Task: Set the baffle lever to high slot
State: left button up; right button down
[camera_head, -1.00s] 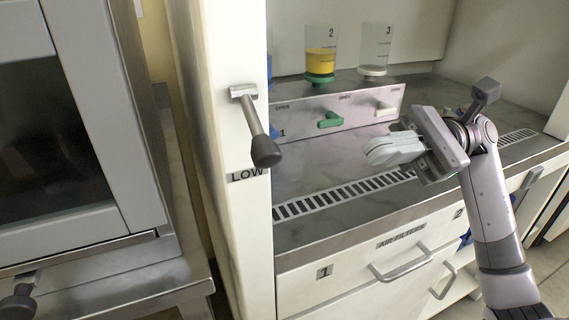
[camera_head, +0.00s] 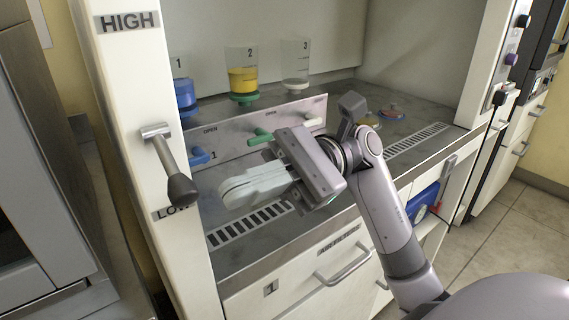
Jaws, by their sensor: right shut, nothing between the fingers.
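The baffle lever (camera_head: 171,166) has a metal arm and a dark rounded knob. It is mounted on the white front post of the cabinet and slants down to the right, with its knob beside the LOW label (camera_head: 172,212). The HIGH label (camera_head: 128,22) is near the top of the same post. My right gripper (camera_head: 224,194) is shut and empty, pointing left. Its fingertips appear a little right of the knob, with a visible gap between them. My left gripper is not in view.
Behind my right gripper, a panel (camera_head: 230,149) carries blue, green and white valve handles. Blue (camera_head: 185,94), yellow (camera_head: 243,80) and clear containers stand above it. A vent grille and a drawer handle (camera_head: 345,265) lie below. A grey appliance (camera_head: 45,170) stands at left.

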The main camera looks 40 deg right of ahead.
aim_at(171, 168)
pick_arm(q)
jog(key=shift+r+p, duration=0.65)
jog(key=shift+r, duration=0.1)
pick_arm(e)
jog(key=shift+s+a+r, duration=0.5)
jog(key=shift+a+r, duration=0.25)
jog(key=shift+a, duration=0.05)
jog(key=shift+s+a+r, duration=0.45)
jog(key=shift+a+r, duration=0.25)
jog(key=shift+a, duration=0.05)
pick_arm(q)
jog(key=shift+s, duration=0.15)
pick_arm(e)
jog(key=shift+s+r+m, duration=0.2)
jog(key=shift+m, duration=0.5)
